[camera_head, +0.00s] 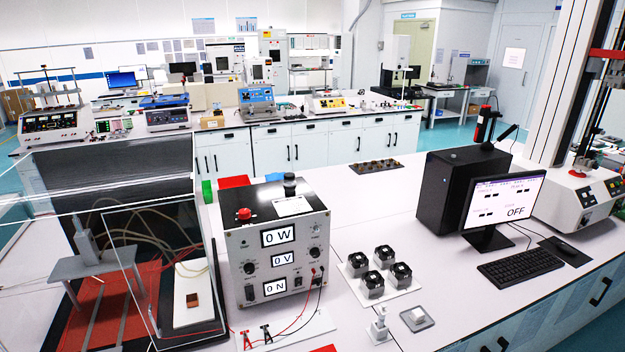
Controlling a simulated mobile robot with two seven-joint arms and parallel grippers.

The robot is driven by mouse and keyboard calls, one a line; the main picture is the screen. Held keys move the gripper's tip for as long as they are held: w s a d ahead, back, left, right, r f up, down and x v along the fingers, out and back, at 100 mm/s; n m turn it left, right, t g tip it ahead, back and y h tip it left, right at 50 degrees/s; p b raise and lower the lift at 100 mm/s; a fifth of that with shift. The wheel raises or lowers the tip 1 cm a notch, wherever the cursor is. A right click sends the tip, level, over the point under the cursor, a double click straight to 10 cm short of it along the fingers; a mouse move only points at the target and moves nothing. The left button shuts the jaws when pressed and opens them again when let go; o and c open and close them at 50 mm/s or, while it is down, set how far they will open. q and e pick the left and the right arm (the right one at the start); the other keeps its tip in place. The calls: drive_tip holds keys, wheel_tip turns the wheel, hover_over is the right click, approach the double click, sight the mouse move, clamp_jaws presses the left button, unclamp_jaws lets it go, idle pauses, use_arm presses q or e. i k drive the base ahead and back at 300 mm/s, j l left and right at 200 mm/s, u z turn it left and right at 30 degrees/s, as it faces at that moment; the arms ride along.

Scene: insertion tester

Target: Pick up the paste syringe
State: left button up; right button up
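A small pale upright object (379,326), which looks like the paste syringe, stands near the front edge of the white bench, at the bottom of the view. It is small, so its details are hard to tell. It is right of the meter box and in front of the fans. Nothing is touching it that I can see. Neither my left nor my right gripper is in view.
A grey square tray (416,318) lies just right of it. Several fans (374,284) sit behind it. A meter box (285,262), red and black clips (256,335), a keyboard (520,267) and a monitor (503,203) are around. A clear enclosure (140,262) stands left.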

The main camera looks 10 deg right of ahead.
sight(383, 310)
drive_tip(key=i+l+z, duration=0.1)
drive_tip(key=i, duration=0.25)
drive_tip(key=l+u, duration=0.1)
drive_tip(key=u, duration=1.65)
drive_tip(key=z, duration=2.4)
drive_tip(key=k+l+u, duration=0.15)
drive_tip(key=l, duration=0.15)
drive_tip(key=i, duration=1)
